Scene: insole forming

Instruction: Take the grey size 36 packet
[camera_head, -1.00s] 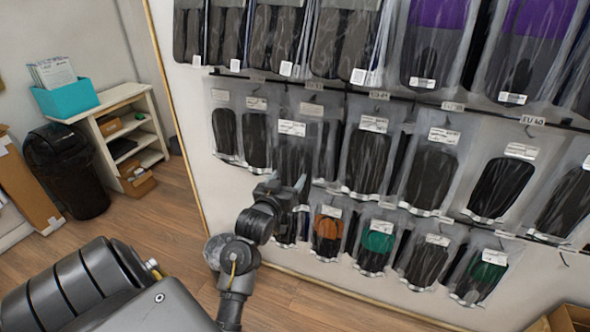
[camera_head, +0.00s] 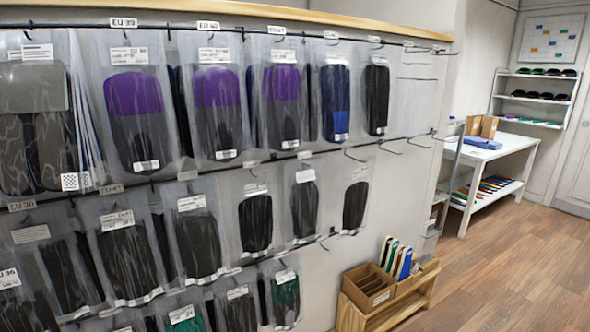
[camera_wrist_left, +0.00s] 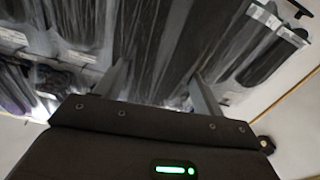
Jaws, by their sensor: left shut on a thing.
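In the left wrist view my left gripper (camera_wrist_left: 162,72) has its two fingers on either side of a dark grey packet (camera_wrist_left: 165,40) in a clear sleeve and is shut on it. No size label can be read on this packet there. Other hanging packets show close on both sides, one with a white label (camera_wrist_left: 278,22) at the upper right. In the head view neither gripper shows. A dark packet at the lower left edge bears a label (camera_head: 9,278) that seems to read EU 36, partly cut off by the frame.
The wall rack holds rows of packets on dark rails, including a purple-topped packet (camera_head: 135,92) under EU 39. Several hooks at the right end are bare. A wooden stand with a cardboard box (camera_head: 368,288) is below. A white table (camera_head: 500,150) stands beyond open wooden floor (camera_head: 490,260).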

